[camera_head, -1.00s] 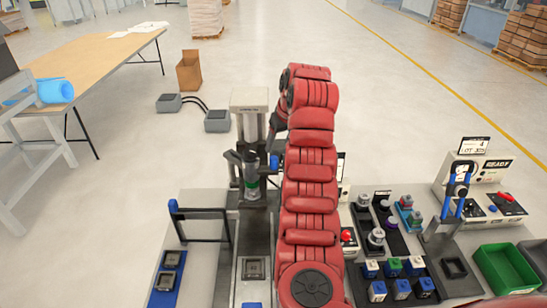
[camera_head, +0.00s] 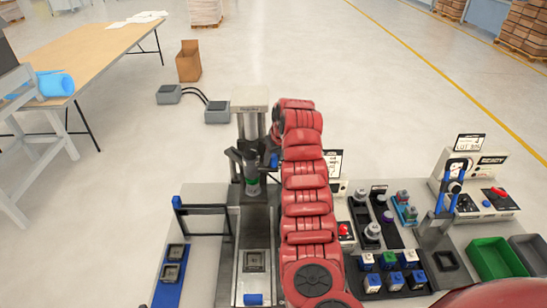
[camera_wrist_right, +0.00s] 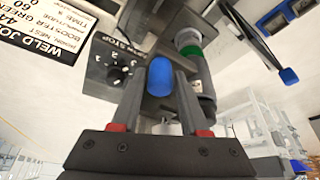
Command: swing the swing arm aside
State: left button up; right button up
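A grey press-like fixture (camera_head: 249,103) with a dark arm and green-banded cylinder (camera_head: 252,172) stands at the bench's middle left. A blue knob (camera_head: 274,160) sticks out on its right side; I take the dark arm bearing it for the swing arm. In the right wrist view the blue knob (camera_wrist_right: 160,77) stands upright between the fingers of my right gripper (camera_wrist_right: 159,88). The fingers are apart, one on each side, with a narrow gap showing. In the head view my red right arm hides the fingertips. My left gripper is not in view.
A black bar with a blue end (camera_head: 203,207) stands left of the fixture. A nest plate (camera_head: 254,261) lies below it. A dial box (camera_wrist_right: 110,65) is close to the left in the wrist view. Blocks (camera_head: 392,270), a green bin (camera_head: 495,259) and a control box (camera_head: 487,165) are right.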

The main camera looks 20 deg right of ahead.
grip_shut()
jog(key=shift+r, duration=0.1)
dwell(1.0)
